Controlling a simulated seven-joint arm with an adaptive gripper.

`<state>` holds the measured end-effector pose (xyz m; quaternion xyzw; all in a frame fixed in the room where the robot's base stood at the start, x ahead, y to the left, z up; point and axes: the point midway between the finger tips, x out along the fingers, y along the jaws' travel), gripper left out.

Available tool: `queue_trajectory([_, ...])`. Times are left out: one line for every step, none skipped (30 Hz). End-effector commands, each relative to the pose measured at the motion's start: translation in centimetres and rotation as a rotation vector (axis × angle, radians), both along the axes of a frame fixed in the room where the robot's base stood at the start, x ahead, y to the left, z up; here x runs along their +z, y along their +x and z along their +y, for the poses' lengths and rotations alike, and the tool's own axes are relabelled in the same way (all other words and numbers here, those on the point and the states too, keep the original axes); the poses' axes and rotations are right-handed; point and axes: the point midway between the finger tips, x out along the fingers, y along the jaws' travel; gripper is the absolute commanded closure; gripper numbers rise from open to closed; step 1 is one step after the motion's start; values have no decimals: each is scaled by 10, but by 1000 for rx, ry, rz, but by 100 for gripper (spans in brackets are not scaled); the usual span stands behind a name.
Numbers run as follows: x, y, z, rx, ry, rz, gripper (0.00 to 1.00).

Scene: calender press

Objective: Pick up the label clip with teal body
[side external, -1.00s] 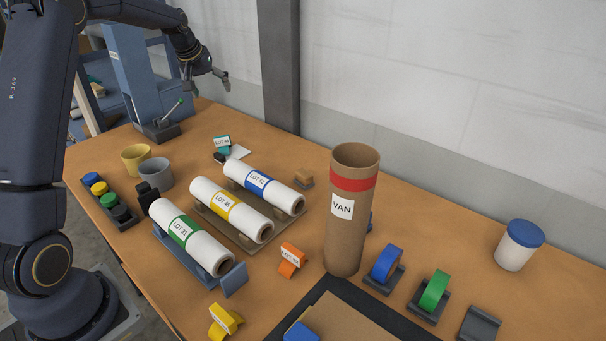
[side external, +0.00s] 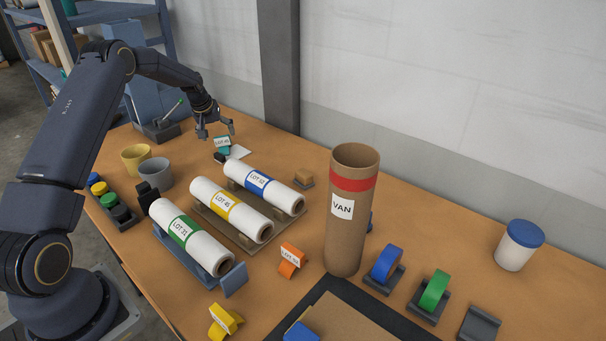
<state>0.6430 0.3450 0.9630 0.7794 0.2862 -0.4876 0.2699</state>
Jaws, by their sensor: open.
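The label clip with teal body (side external: 222,143) sits on the table behind the rolls, with a white label facing the camera and a dark part at its lower left. A white card or paper (side external: 240,151) lies beside it on the right. My gripper (side external: 217,133) is open and empty, pointing down just above the teal clip. Its two fingers appear spread to either side over the clip. I cannot tell the exact gap or depth between the fingers and the clip.
Yellow (side external: 135,157) and grey (side external: 159,173) cups stand to the left. A lever device (side external: 160,129) is behind left. A tall VAN tube (side external: 352,230) stands right. An orange clip (side external: 292,260) and yellow clip (side external: 224,321) lie in front.

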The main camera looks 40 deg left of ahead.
Motion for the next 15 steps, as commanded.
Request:
queue_trajectory([-10,4,-2,-2,-2,3,15])
queue_trajectory([-14,6,-2,-1,-1,2,15])
queue_trajectory([-20,8,-2,-1,-1,2,15])
queue_trajectory([-24,10,-1,-1,0,1,15])
queue_trajectory([-27,11,0,-1,0,1,15])
queue_trajectory([-31,13,1,-1,0,1,15])
queue_trajectory([-32,13,1,-1,0,0,15])
queue_trajectory([-33,14,1,-1,0,0,15])
queue_trajectory([-34,15,2,-1,0,-1,15])
queue_trajectory([-35,15,2,-1,0,-1,15])
queue_trajectory([-35,15,2,-1,0,-1,15])
queue_trajectory([-34,15,2,-1,0,-1,15])
queue_trajectory([-34,15,2,-1,0,-1,15])
queue_trajectory([-34,15,2,-1,0,-1,15])
queue_trajectory([-34,15,2,-1,0,0,16])
